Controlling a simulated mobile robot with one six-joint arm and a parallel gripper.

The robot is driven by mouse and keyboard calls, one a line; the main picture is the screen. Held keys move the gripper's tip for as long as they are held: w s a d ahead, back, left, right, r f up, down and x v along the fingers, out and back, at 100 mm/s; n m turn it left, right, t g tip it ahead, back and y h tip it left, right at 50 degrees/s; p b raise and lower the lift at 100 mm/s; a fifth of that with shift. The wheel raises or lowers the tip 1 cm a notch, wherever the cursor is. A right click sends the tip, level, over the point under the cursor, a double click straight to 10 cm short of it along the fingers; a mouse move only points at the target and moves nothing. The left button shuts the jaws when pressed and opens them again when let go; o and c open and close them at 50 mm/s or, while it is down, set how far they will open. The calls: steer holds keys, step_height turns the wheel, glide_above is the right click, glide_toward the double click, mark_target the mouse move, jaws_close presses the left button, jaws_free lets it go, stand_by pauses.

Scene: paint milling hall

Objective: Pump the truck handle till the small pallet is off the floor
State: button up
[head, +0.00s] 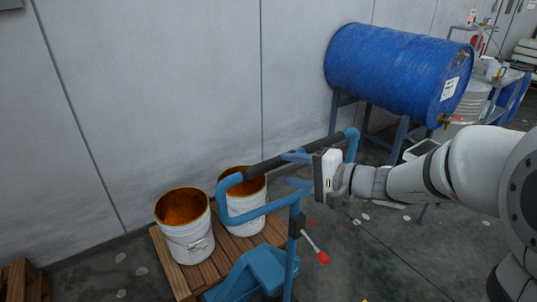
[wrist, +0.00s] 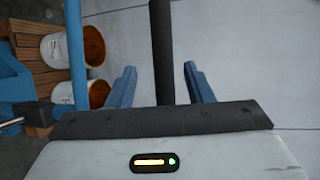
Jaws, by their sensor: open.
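The blue pallet truck (head: 262,268) has a looped handle (head: 262,210) with a dark grip bar (head: 270,164) across its top. My gripper (head: 288,170) is open beside the bar in the head view. In the wrist view the dark bar (wrist: 161,30) runs up the picture between my two blue fingers (wrist: 160,72), with a gap on each side. I cannot tell how deep it sits between them. The small wooden pallet (head: 172,262) carries two white buckets (head: 187,240) (head: 243,205) of orange-brown content. Its clearance from the floor cannot be made out.
A red-knobbed lever (head: 322,257) sticks out from the truck's column. A blue drum (head: 395,70) lies on a stand behind my arm. The grey wall (head: 180,100) is close behind the pallet. Another wooden pallet (head: 22,280) shows at lower left. Floor (head: 385,260) at right is mostly clear.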

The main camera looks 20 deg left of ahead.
mark_target(266, 163)
steer(key=shift+w+a+r, duration=0.1)
steer(key=shift+w+a, duration=0.15)
steer(key=shift+a, duration=0.05)
steer(key=p+x, duration=0.2)
steer(key=x, duration=0.5)
steer(key=shift+w+a, duration=0.1)
jaws_close()
